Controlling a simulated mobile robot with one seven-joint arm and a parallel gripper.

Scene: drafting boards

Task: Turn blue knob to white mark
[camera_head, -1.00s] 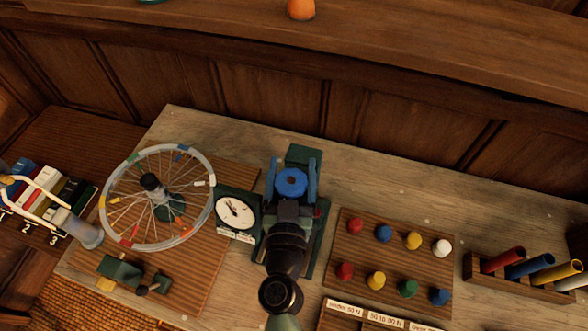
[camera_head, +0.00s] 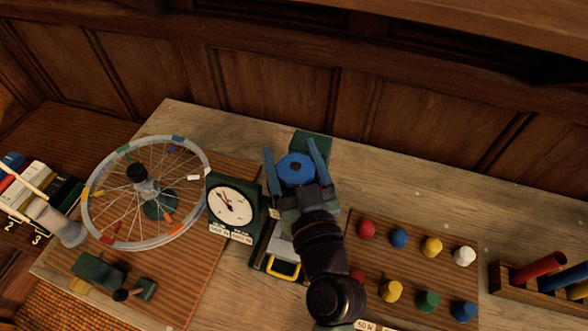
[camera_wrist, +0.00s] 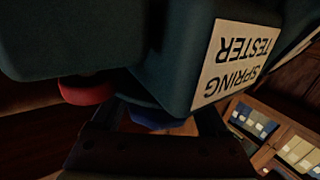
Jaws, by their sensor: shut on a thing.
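The blue knob (camera_head: 296,168) sits on the dark green spring tester (camera_head: 313,143), seen from above in the head view. My gripper (camera_head: 293,160) is shut on it, with one blue finger on each side. The wrist view shows the tester's "SPRING TESTER" label (camera_wrist: 238,60) upside down and a small blue part of the knob (camera_wrist: 158,122) between my fingers, mostly hidden by the housing. A white-faced dial (camera_head: 231,206) with dark and red hands stands left of the knob. I cannot make out a white mark near the knob.
A spoked wheel (camera_head: 146,193) stands on a board at left. A pegboard (camera_head: 410,265) with coloured pegs lies close to the right of my arm. A rack of coloured tubes (camera_head: 507,284) is at far right.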

